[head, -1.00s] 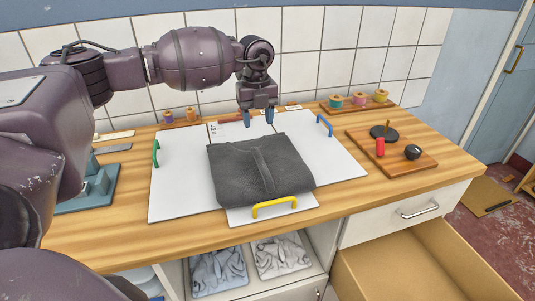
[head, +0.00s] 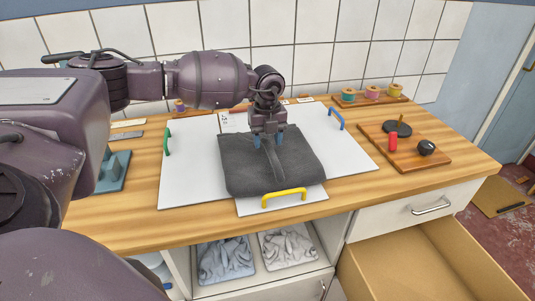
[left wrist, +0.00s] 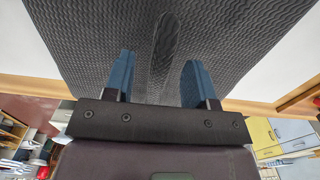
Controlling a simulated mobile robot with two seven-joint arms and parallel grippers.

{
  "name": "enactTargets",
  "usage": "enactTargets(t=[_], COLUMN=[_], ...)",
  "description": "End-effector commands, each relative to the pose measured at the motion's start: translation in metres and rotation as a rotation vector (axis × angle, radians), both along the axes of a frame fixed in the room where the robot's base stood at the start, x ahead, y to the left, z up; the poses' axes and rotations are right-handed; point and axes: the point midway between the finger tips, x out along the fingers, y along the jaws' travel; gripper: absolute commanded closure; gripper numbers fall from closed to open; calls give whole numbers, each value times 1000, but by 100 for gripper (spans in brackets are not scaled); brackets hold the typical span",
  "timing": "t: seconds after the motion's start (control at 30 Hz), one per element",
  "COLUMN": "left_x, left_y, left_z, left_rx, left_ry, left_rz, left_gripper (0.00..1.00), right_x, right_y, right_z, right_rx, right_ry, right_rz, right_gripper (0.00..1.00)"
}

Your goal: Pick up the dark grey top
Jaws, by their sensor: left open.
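The dark grey top (head: 300,165) lies folded into a near square on the white boards, with a raised ridge running down its middle. It also fills the upper part of the left wrist view (left wrist: 225,50). My left gripper (head: 268,142) is over the back part of the top, pointing down. In the left wrist view its two blue fingers (left wrist: 158,82) are apart, one on each side of the ridge, with nothing gripped. I cannot tell whether the fingertips touch the cloth. My right gripper is not in view.
The white folding board (head: 190,180) has green, blue and yellow handles; the yellow handle (head: 284,197) is just in front of the top. A wooden board (head: 428,160) with small items is at right. A drawer (head: 430,265) stands open below the worktop.

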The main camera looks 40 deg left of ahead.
Motion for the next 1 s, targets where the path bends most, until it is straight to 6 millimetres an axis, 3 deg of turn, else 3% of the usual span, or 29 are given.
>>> enactTargets(t=[0.1,0.3,0.67,1.0], left_x=[0,0,0,1], left_y=[0,0,0,0], left_z=[-10,-10,-9,-8], left_rx=[0,0,0,-1], left_ry=[1,0,0,-2], left_rz=[1,1,1,1], left_gripper=[49,49,100,100], right_x=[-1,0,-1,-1], right_y=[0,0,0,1], right_z=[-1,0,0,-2], right_rx=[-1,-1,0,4], right_ry=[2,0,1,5], right_rz=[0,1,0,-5], right_gripper=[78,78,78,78])
